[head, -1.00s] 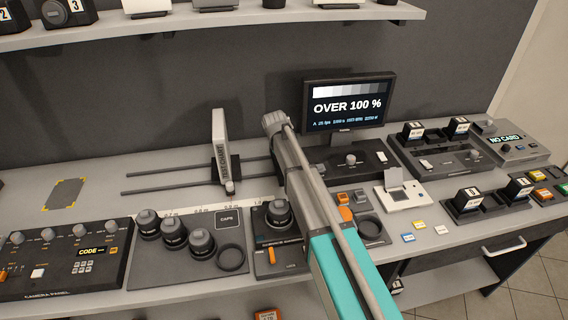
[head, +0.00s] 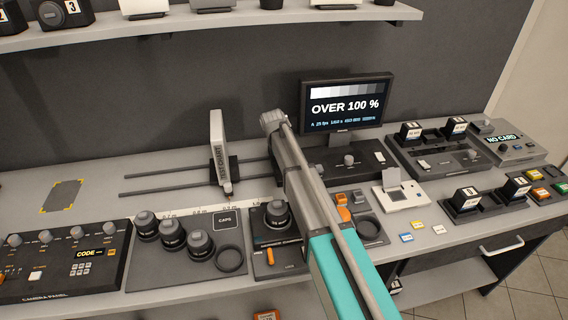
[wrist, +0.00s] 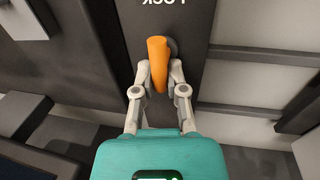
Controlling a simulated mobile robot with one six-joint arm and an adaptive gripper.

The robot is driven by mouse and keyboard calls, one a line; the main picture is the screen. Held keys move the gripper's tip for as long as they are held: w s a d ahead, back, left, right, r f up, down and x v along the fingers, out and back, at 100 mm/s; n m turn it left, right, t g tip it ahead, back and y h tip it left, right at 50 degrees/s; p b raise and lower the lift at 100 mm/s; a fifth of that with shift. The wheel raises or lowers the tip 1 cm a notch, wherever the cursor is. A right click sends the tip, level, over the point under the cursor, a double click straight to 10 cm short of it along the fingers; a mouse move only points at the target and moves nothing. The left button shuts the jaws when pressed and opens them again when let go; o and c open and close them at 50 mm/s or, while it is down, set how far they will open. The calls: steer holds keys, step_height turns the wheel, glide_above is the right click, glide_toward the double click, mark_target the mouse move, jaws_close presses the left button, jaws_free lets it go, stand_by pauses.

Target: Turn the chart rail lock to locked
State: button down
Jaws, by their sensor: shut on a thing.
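An orange lever (wrist: 158,62) stands out from a dark panel (wrist: 190,18) in the wrist view, with the word LOCK partly cut off at the top edge. The lever lies nearly along the picture's vertical. My gripper (wrist: 160,82) is shut on it, one finger on each side. In the head view the upright chart (head: 217,145) sits on a dark carriage on two rails (head: 150,188). My arm crosses right of it and hides the rails' right part. The gripper and lever are not visible there.
A monitor (head: 346,104) reading OVER 100 % stands behind my arm. Lens rings (head: 172,236) and a camera panel (head: 62,262) lie front left. A card reader (head: 403,197) and button boxes are at right. The bench's back left is mostly clear.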

steer(key=c, duration=0.7)
jaws_free()
steer(key=shift+n, duration=0.3)
